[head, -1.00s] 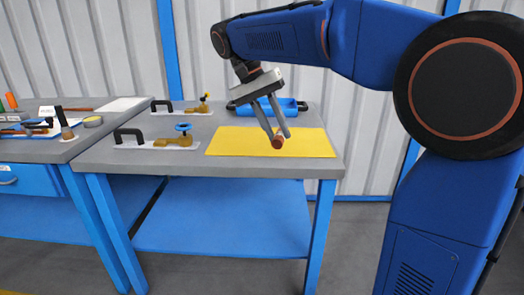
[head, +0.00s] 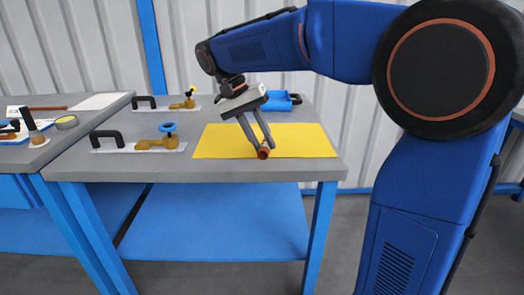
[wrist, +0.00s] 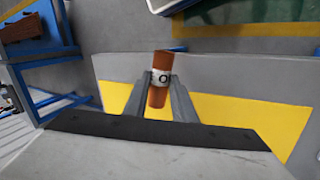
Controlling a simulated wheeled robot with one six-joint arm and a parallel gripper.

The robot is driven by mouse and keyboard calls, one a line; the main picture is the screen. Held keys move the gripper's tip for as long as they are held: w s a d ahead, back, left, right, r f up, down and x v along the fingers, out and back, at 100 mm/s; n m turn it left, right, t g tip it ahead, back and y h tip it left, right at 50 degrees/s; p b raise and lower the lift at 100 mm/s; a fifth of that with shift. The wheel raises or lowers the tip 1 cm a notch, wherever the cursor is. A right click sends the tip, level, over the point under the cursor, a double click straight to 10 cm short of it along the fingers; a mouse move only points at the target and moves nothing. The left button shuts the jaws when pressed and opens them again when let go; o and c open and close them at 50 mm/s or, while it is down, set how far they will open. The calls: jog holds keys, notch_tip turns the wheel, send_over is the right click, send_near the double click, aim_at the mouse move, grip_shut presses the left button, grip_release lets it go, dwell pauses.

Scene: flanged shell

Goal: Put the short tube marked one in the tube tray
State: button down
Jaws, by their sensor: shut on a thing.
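My gripper (head: 262,148) is shut on a short copper-brown tube (head: 263,153). The tube appears above the front part of the yellow mat; I cannot tell its exact height. In the wrist view the tube (wrist: 160,80) sits between the two grey fingers, with both ends sticking out. It has a white band with a dark round mark; I cannot read a number for certain. A blue tray (head: 282,104) with dark handles stands at the back of the table, behind the gripper and partly hidden by it. Its inside is hard to see.
The yellow mat (head: 305,142) lies on the grey table (head: 110,168). Two black-handled clamps on pale plates, the front one (head: 165,143) with a blue knob and the rear one (head: 185,104), stand at left. Another bench with tools adjoins on the left. The mat's right part is clear.

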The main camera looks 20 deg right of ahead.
aim_at(268, 165)
jog(key=shift+f, duration=1.6)
jog(key=shift+s+f, duration=0.1)
jog(key=shift+f, duration=0.5)
jog(key=c, duration=1.5)
grip_release()
jog(key=shift+f, duration=0.1)
jog(key=shift+o, duration=0.2)
jog(key=shift+r, duration=0.35)
jog(key=v, duration=1.2)
jog(key=shift+r, duration=0.4)
